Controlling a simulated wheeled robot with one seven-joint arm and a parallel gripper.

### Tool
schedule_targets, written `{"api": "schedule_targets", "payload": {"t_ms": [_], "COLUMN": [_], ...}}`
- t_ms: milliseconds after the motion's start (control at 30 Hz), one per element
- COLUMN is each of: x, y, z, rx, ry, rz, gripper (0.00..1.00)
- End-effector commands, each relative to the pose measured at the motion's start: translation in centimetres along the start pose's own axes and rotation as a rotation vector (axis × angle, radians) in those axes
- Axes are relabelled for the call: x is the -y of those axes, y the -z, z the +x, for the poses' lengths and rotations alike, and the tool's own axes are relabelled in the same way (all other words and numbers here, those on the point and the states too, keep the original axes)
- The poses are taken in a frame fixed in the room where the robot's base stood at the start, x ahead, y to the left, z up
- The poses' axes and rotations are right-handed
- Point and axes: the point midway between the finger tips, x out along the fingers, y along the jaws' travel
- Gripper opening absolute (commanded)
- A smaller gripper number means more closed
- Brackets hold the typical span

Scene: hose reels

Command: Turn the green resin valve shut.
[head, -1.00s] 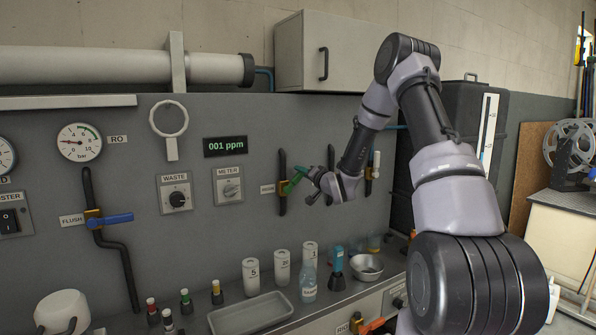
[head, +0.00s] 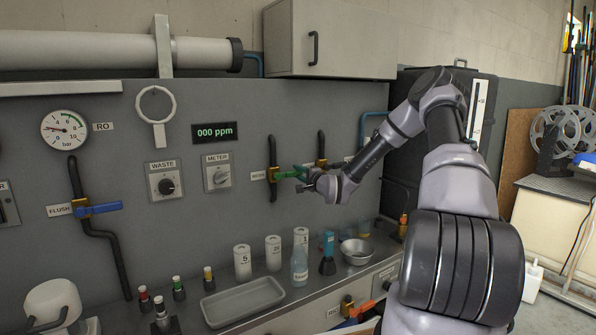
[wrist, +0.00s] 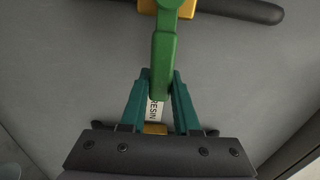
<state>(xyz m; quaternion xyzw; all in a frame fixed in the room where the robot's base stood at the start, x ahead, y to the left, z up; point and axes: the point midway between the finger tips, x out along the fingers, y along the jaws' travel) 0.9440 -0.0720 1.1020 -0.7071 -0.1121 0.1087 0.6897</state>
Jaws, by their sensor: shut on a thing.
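The green resin valve handle (head: 287,175) sits on a brass body on a dark vertical pipe (head: 272,160) on the grey panel. The handle lies about level, across the pipe, pointing right. My gripper (head: 303,174) is shut on the handle's outer end. In the wrist view the green handle (wrist: 164,50) runs from the brass body (wrist: 180,8) down between the teal fingers of my gripper (wrist: 159,80). The handle stands square to the dark pipe (wrist: 240,10) there.
A second dark pipe (head: 321,148) stands just right of the valve, close behind my wrist. A blue FLUSH handle (head: 98,209) is at the left. The ppm display (head: 215,132) reads 000. Bottles, cups and a tray (head: 243,301) stand on the counter below.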

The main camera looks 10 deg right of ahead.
Motion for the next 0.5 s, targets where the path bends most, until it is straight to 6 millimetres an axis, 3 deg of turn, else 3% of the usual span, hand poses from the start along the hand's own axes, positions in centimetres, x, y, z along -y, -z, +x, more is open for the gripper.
{"api": "schedule_targets", "payload": {"t_ms": [500], "x": [-0.56], "y": [-0.06], "z": [-0.07], "rx": [0.001], "ry": [-0.004], "rz": [0.044], "gripper": [0.0]}}
